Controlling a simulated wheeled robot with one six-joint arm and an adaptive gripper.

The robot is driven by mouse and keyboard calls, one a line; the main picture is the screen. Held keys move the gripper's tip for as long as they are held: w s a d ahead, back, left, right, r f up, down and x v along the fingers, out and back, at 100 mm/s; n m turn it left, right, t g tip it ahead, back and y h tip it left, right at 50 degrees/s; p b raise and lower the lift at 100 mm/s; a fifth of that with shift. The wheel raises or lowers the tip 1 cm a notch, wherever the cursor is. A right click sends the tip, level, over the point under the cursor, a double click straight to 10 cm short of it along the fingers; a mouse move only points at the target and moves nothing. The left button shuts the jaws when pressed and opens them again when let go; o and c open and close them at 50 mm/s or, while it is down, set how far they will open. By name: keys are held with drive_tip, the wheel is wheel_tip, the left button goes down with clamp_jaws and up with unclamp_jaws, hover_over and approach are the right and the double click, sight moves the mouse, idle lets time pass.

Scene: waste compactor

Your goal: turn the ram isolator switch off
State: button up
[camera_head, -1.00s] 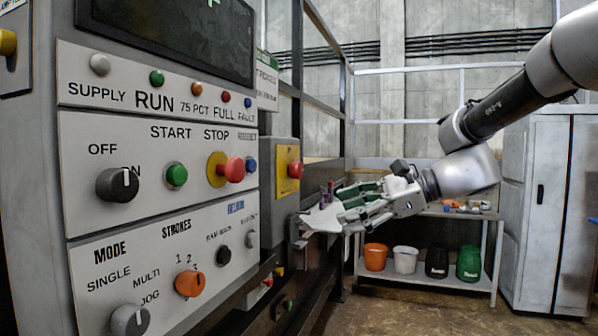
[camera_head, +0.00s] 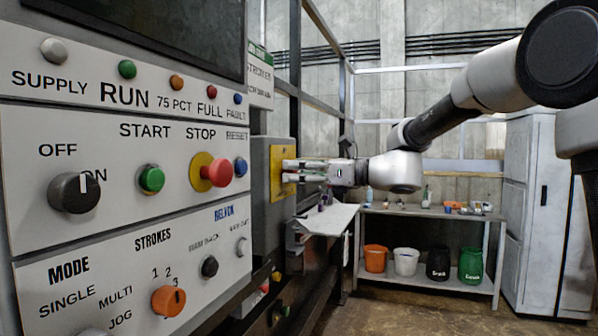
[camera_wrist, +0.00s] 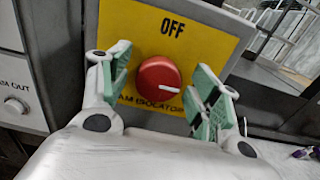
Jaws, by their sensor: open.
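The ram isolator switch is a round red knob (camera_wrist: 158,80) with a white pointer mark that points to the right and slightly down. It sits on a yellow plate (camera_wrist: 215,38) with "OFF" printed above the knob and a partly hidden isolator label below. In the head view the yellow plate (camera_head: 276,160) is on the side of a grey box, and my gripper hides the knob there. My gripper (camera_wrist: 163,76) is open, with one green-padded finger on each side of the knob. I cannot tell whether the pads touch it. My gripper also shows in the head view (camera_head: 288,171).
The control panel (camera_head: 120,205) with knobs and buttons fills the left. A grey ledge (camera_head: 328,220) juts out below my gripper. A workbench (camera_head: 430,212) with several buckets beneath stands behind, with a grey cabinet (camera_head: 530,220) to its right.

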drive_tip(key=c, duration=1)
drive_tip(key=shift+n, duration=0.3)
drive_tip(key=n, duration=0.3)
drive_tip(key=shift+s+n, duration=0.1)
drive_tip(key=shift+n, duration=0.2)
drive_tip(key=n, duration=0.4)
drive_tip(key=shift+s+n, duration=0.1)
drive_tip(key=shift+n, duration=0.2)
drive_tip(key=n, duration=0.4)
drive_tip(key=shift+f, duration=0.15)
drive_tip(key=shift+f+n, duration=0.1)
drive_tip(key=shift+n, duration=2.4)
